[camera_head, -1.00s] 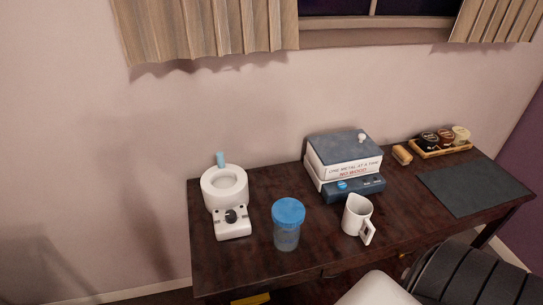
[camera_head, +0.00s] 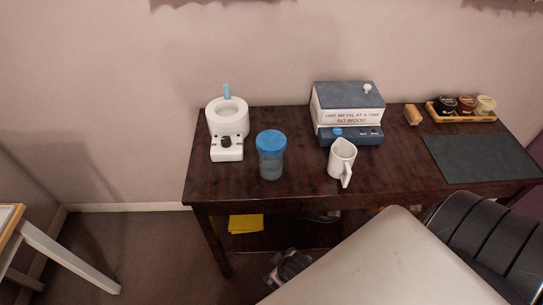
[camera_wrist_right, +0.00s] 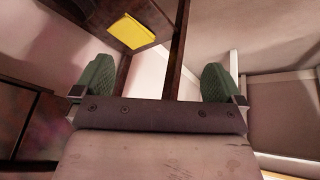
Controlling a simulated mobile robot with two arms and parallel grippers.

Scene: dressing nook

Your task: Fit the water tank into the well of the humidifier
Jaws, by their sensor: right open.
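The humidifier (camera_head: 227,118) is a white unit with a round, ring-shaped well, a front block with a dark knob and a light-blue piece at the back. It stands at the left end of the dark table. The water tank (camera_head: 271,160) is a clear cylinder with a blue lid, upright on the table to the right and in front of the humidifier. My right gripper (camera_wrist_right: 160,85) shows in the wrist view with two green-padded fingers wide apart and nothing between them. It is away from the tank, near the table's underside. My left gripper is not in view.
A white mug (camera_head: 342,158) stands right of the tank. Behind it is a blue-and-white box-like device (camera_head: 347,112). A tray of jars (camera_head: 462,117) and a dark mat (camera_head: 478,158) lie at right. A black chair (camera_head: 484,235) stands in front. A yellow item (camera_head: 246,223) lies below.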

